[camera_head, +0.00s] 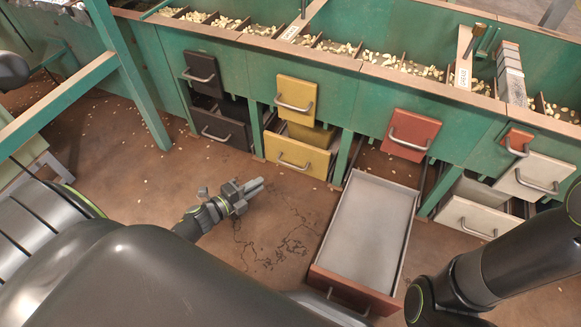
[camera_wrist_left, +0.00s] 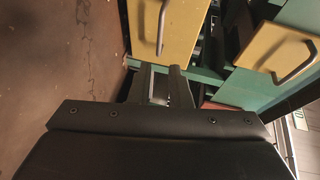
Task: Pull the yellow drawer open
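The yellow drawer (camera_head: 302,153) is low in the green hopper stand, with a grey bar handle (camera_head: 294,164) on its front. A little of its yellow inside shows behind the front. My left gripper (camera_head: 257,185) is in front of it, lower left of the handle and apart from it. In the left wrist view the drawer front (camera_wrist_left: 183,40) and its upright-looking handle (camera_wrist_left: 161,28) lie ahead of the left fingers (camera_wrist_left: 160,82), which are open with an empty gap. My right arm enters at the lower right; its gripper is out of view.
A yellow panel with a handle (camera_head: 297,98) is above the drawer. A red-fronted drawer (camera_head: 352,292) stands far out on the right, its grey tray (camera_head: 370,230) empty. Dark drawers (camera_head: 220,127) are on the left, white ones (camera_head: 478,217) on the right. Floor around the left gripper is clear.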

